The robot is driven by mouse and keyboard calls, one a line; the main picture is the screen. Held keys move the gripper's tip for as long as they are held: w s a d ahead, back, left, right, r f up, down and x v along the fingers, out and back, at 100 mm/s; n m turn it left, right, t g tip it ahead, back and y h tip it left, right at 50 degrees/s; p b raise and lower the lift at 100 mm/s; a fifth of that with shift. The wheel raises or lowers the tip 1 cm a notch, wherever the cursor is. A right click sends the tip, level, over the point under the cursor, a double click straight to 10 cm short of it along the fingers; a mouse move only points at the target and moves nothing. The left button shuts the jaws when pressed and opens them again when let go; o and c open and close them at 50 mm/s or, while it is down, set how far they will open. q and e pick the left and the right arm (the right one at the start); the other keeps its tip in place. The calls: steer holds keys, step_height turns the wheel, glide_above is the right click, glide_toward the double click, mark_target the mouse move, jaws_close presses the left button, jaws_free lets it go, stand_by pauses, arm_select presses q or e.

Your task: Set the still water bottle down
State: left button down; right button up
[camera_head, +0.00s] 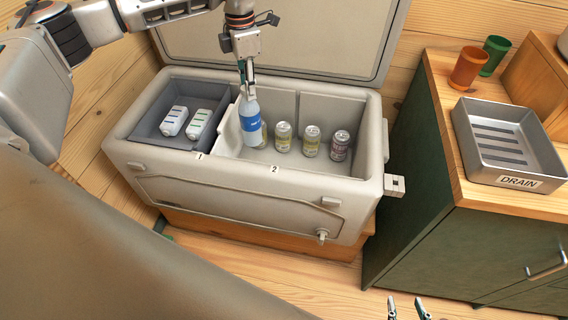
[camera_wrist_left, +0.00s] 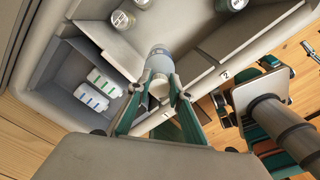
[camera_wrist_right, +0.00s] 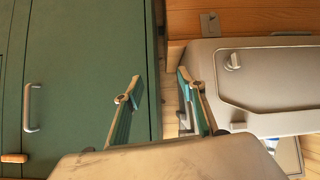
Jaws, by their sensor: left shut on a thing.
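The still water bottle (camera_head: 251,122) is clear with a blue label and stands about upright inside compartment 2 of the cooler (camera_head: 240,182), near the divider on its left. My left gripper (camera_head: 247,92) is shut on its top from above. In the left wrist view the bottle (camera_wrist_left: 160,62) shows end-on between the fingertips (camera_wrist_left: 161,85). I cannot tell whether its base touches the cooler floor. My right gripper (camera_head: 406,310) is open and empty, low in front of the counter; its fingers (camera_wrist_right: 157,88) stand apart in the right wrist view.
Several cans (camera_head: 311,141) stand in compartment 2, right of the bottle. Compartment 1 holds two white packs (camera_head: 174,120). The cooler lid (camera_head: 300,40) stands open behind. Right, a green counter (camera_head: 440,205) carries a DRAIN tray (camera_head: 512,181), an orange cup (camera_head: 468,67) and a green cup (camera_head: 494,54).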

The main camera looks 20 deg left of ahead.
mark_target(254, 138)
arm_select(q)
step_height(254, 138, down, 16)
steer(key=shift+r+b, duration=0.25)
steer(key=shift+b, duration=0.75)
step_height(254, 138, down, 4)
steer(key=shift+f+b, duration=0.1)
steer(key=shift+b, duration=0.25)
arm_select(e)
steer(key=shift+w+d+f, duration=0.4)
steer(key=shift+w+f, duration=0.05)
steer(key=shift+f, duration=0.25)
steer(key=shift+s, duration=0.1)
arm_select(q)
steer(key=c, duration=1.9)
jaws_free()
steer(key=shift+o, duration=0.4)
arm_select(e)
steer(key=shift+s+f, duration=0.1)
steer(key=shift+s, duration=0.05)
